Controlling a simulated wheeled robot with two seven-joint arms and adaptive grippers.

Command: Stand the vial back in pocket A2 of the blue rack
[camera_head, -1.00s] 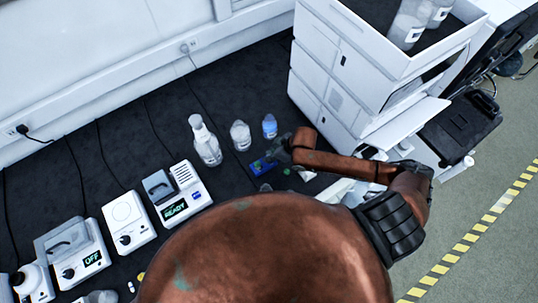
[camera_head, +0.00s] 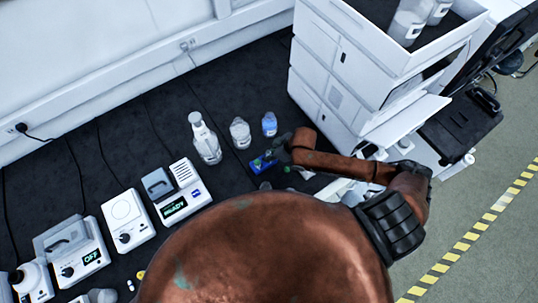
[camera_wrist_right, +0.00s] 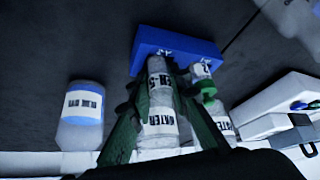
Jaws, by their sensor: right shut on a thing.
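The blue rack (camera_head: 262,163) lies on the dark bench beside my right gripper (camera_head: 281,146). In the right wrist view the rack (camera_wrist_right: 178,42) shows at the top, with small white pocket labels that are hard to read. My right gripper (camera_wrist_right: 160,92) is shut on a clear vial (camera_wrist_right: 160,78) with a white label. The vial's far end is at the rack's near edge; I cannot tell whether it is inside a pocket. Another vial with a green cap (camera_wrist_right: 207,88) is at the right of the rack. My left gripper is not in view.
A squeeze bottle (camera_head: 206,142) and a clear bottle (camera_head: 240,134) stand left of the rack. A white instrument stack (camera_head: 345,85) rises at right.

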